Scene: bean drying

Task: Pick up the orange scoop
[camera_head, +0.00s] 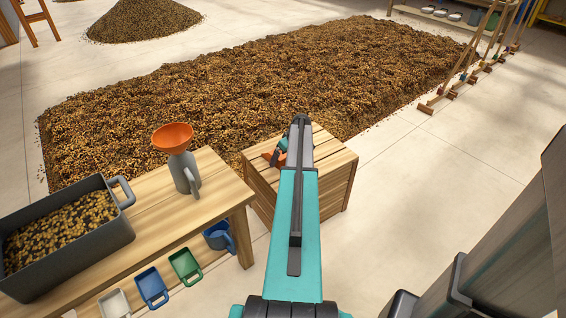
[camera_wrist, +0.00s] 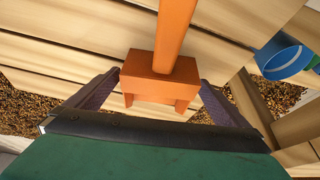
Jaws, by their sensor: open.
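The orange scoop (camera_head: 280,160) lies on the slatted wooden crate, mostly hidden behind my arm in the head view. In the wrist view the orange scoop (camera_wrist: 160,75) shows a long handle running to the top edge and a blocky part at its near end. My gripper (camera_wrist: 160,100) is open, with one dark finger on each side of that blocky part. I cannot tell whether the fingers touch it. In the head view my gripper is largely hidden by my arm.
The wooden crate (camera_head: 335,185) stands beside a large bean bed (camera_head: 250,85). To the left, a wooden table (camera_head: 215,185) holds a grey bean bin (camera_head: 100,255) and a grey jug (camera_head: 185,172) with an orange funnel (camera_head: 172,137). Several coloured scoops sit below. Floor right of the crate is clear.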

